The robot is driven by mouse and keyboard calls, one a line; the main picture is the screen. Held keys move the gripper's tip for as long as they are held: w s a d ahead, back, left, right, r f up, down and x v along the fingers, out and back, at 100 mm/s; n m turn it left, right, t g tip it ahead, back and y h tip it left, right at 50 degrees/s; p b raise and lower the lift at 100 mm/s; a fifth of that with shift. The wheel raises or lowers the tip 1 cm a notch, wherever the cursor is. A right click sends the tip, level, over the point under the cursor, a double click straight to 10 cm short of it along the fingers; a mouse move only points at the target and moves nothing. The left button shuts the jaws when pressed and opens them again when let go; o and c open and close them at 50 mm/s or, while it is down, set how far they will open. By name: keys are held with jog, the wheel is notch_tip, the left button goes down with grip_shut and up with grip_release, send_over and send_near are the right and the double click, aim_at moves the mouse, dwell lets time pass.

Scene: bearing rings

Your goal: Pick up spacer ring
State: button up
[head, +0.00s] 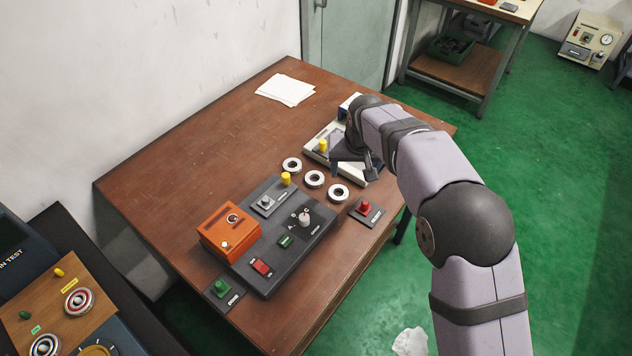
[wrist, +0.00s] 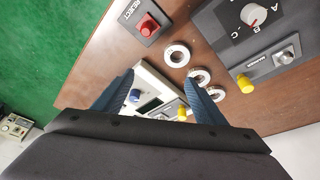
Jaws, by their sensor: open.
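Three pale rings with dark open centres lie flat in a row on the brown table; they look alike, and I cannot tell which is the spacer ring. In the head view they are the left ring (head: 292,165), the middle ring (head: 314,179) and the right ring (head: 338,192). The wrist view shows one ring clear (wrist: 177,55), a second (wrist: 199,77) partly behind a fingertip, and a third (wrist: 217,94) beside that finger. My gripper (head: 356,170) is open and empty above the pale instrument, beside the rings; its blue fingers (wrist: 161,78) show in the wrist view.
The pale instrument (head: 316,152) with a yellow knob lies under my gripper. A dark control panel (head: 318,222) with an orange box (head: 229,232) stands near the rings. A red REJECT button box (head: 366,211) sits at the table edge. White papers (head: 285,90) lie at the back; the left table area is clear.

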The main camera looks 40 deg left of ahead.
jog(key=s+a+f+n+y, duration=0.15)
jog(key=s+a, duration=0.25)
jog(key=a, duration=0.5)
jog(key=shift+h, duration=0.25)
jog(key=shift+p+x, duration=1.15)
jog(key=shift+x, duration=2.6)
jog(key=shift+w+d, duration=0.1)
jog(key=shift+d, duration=0.05)
jog(key=c, duration=1.3)
